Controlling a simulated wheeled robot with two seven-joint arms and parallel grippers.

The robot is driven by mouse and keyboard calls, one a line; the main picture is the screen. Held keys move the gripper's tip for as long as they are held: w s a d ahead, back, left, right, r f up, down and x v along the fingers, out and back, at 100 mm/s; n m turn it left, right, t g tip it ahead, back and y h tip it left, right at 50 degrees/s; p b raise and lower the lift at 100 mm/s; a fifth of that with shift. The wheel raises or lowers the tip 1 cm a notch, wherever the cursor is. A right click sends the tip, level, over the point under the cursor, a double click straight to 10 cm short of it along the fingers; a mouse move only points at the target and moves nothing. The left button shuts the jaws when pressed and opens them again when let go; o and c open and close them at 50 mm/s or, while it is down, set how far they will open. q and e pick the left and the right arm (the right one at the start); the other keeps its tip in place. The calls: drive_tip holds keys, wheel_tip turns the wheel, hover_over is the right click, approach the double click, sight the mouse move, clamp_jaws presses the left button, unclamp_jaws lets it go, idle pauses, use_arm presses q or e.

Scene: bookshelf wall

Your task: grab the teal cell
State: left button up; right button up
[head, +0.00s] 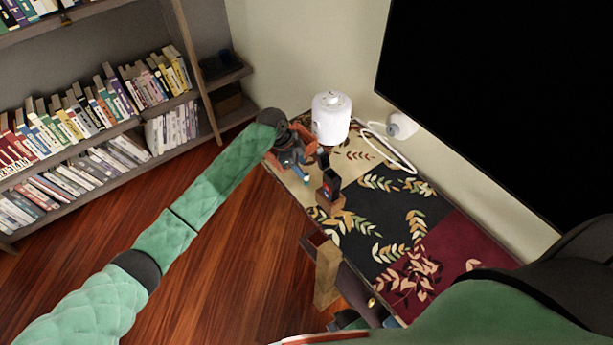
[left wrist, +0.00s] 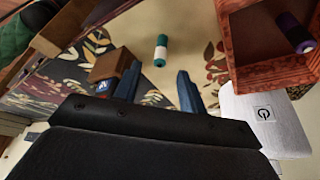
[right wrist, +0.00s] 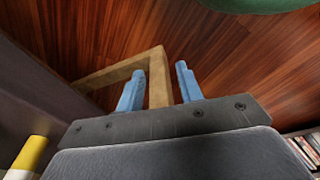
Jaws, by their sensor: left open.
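The teal cell (left wrist: 161,50) is a small cylinder with a white band. In the left wrist view it is on the patterned leaf mat, just beyond my left fingertips and roughly centred between them. My left gripper (left wrist: 158,78) is open and empty, its two blue fingers apart; I cannot tell its exact height above the cell. My right gripper (right wrist: 160,75) is open, with nothing held, away from the teal cell.
A red-brown open box (left wrist: 262,80) holds a purple cell (left wrist: 294,32). A wooden block (head: 330,190) carries a dark object near the gripper. A white canister (head: 331,118) stands close behind. A wooden frame (right wrist: 112,72) and a yellow-white cell (right wrist: 28,158) are near my right gripper.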

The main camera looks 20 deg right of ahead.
sight(307, 179)
use_arm(q)
drive_tip(key=shift+p+x, duration=0.45)
drive_tip(key=shift+x, duration=0.95)
use_arm(e)
drive_tip(key=shift+s+d+f, duration=0.3)
drive_tip(key=shift+f, duration=0.35)
drive_tip(key=shift+s+d+f, duration=0.25)
drive_tip(key=shift+s+f, duration=0.05)
drive_tip(key=shift+f, duration=0.35)
use_arm(q)
clamp_jaws()
drive_tip(key=shift+d+r, duration=0.1)
drive_tip(key=shift+r, duration=0.05)
use_arm(e)
drive_tip(key=shift+d, duration=0.1)
